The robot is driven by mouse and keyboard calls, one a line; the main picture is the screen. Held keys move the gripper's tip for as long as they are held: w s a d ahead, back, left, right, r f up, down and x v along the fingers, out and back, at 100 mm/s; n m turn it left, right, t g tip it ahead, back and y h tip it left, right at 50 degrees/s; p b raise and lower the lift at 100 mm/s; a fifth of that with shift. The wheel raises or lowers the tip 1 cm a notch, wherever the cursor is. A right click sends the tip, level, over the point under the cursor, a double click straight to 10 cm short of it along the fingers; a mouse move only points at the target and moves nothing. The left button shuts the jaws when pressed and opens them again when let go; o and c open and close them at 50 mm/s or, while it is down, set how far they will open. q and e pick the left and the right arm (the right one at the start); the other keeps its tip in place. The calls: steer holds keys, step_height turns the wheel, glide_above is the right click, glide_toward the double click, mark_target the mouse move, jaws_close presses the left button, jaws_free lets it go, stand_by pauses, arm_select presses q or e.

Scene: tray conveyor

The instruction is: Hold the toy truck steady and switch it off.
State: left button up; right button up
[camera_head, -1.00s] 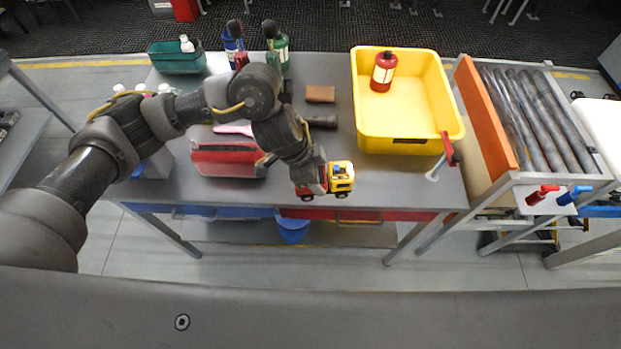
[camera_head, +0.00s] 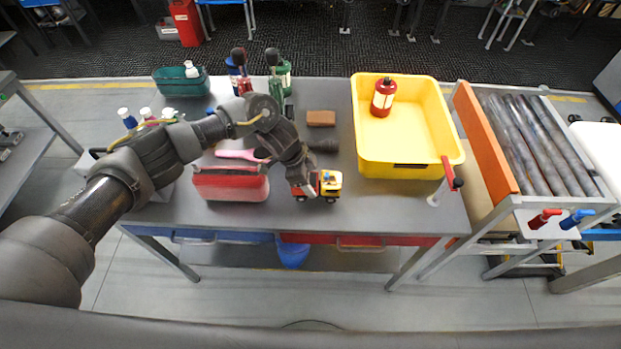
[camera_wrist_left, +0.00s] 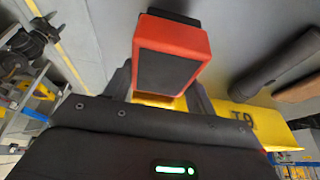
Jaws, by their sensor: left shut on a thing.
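The toy truck (camera_head: 327,184) has a yellow cab and a red rear part. In the head view it stands at the front middle of the grey table, left of the yellow bin. My left gripper (camera_head: 308,188) is shut on the truck's rear part from the left. In the left wrist view the truck's red back end with a dark panel (camera_wrist_left: 168,58) sits between the two fingers of my left gripper (camera_wrist_left: 160,88). The fingers hide part of the truck, and I cannot see its switch. My right gripper is not in view.
The yellow bin (camera_head: 452,157) holds a red canister (camera_head: 383,97). A red toolbox-like case (camera_head: 231,184) stands left of the truck, with a brown block (camera_head: 321,118) behind. A roller conveyor (camera_head: 540,140) is at the right. The table's front edge is close to the truck.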

arm_select(q)
steer(key=shift+f, duration=0.75)
steer(key=shift+f, duration=0.25)
steer(key=shift+f+b, duration=0.15)
steer(key=shift+b, duration=0.15)
steer(key=o, duration=0.9)
steer(key=c, duration=0.9)
